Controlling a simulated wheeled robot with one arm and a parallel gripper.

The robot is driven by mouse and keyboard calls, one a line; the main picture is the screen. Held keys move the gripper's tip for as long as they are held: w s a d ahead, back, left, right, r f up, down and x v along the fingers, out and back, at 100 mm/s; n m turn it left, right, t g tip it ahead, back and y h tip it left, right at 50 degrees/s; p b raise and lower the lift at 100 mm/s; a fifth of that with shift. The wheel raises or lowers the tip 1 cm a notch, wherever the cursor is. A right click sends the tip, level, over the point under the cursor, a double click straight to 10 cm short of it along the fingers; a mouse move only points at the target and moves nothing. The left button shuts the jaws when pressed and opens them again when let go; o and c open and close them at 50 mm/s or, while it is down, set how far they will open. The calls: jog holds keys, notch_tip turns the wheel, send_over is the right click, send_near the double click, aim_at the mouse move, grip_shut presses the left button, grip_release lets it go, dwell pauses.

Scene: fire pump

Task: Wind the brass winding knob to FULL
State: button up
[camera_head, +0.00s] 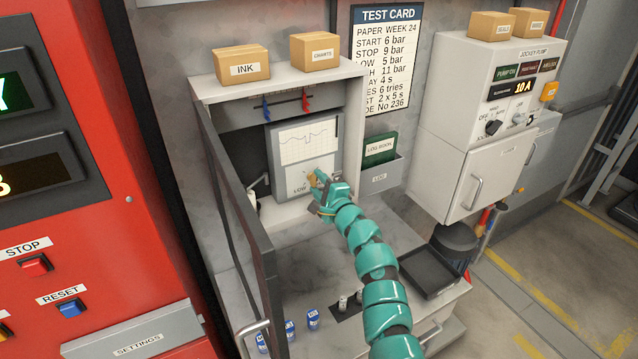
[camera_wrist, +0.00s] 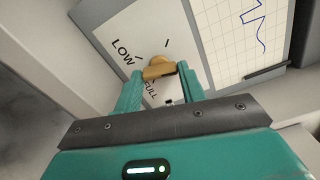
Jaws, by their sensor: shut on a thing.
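The brass winding knob (camera_wrist: 159,68) sits on the light lower panel of the chart recorder (camera_head: 283,135), inside the open cabinet. My gripper (camera_wrist: 160,80) is shut on the knob, one teal finger on each side. In the head view my gripper (camera_head: 318,186) reaches into the cabinet and partly covers the knob (camera_head: 312,178). The wrist view shows the word LOW (camera_wrist: 123,51) at the upper left of the knob and FULL (camera_wrist: 151,90) just below it, partly hidden by the fingers. Short dark marks lie around the knob. Which mark the knob points at, I cannot tell.
The open cabinet door (camera_head: 240,200) stands to the left of my arm. Blue-labelled containers (camera_head: 313,319) and a black tray (camera_head: 428,271) are on the counter below. A log book holder (camera_head: 380,165) is right of the recorder. Ink and charts boxes (camera_head: 241,66) sit on top.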

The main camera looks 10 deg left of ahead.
dwell(0.4)
jog(key=o, duration=1)
jog(key=shift+s, duration=0.1)
jog(key=shift+v, duration=0.85)
jog(key=shift+b+v, duration=2.25)
jog(key=shift+v, duration=5.55)
jog(key=shift+f, duration=0.1)
jog(key=shift+c, duration=0.3)
